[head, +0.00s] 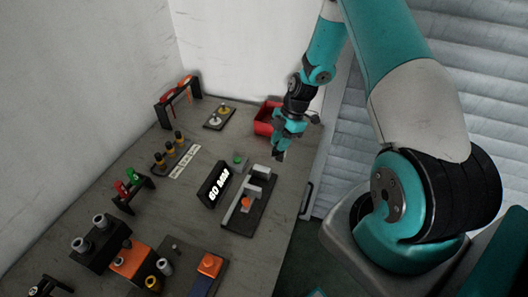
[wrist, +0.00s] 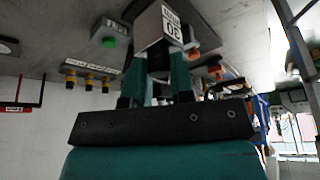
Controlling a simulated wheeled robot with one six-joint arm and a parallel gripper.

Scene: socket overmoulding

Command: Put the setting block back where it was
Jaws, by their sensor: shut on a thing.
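My gripper (wrist: 158,85) is shut on a grey setting block (wrist: 150,27) with a white label that seems to read 30 mm, upside down in the wrist view. In the head view my gripper (head: 279,154) hangs over the right part of the bench, beyond the black fixture; the block is too small and dark to make out there. The black fixture (head: 239,222) carries grey blocks (head: 262,171) and an orange knob (head: 246,202). A black display reading 60 MM (head: 214,186) stands left of it.
A red bin (head: 265,119) stands behind my gripper. A green button (head: 240,160) sits behind the display. Yellow-black pegs (head: 171,152), a black rack (head: 180,95) and a tool stand (head: 132,190) lie further left. Bare bench shows between them.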

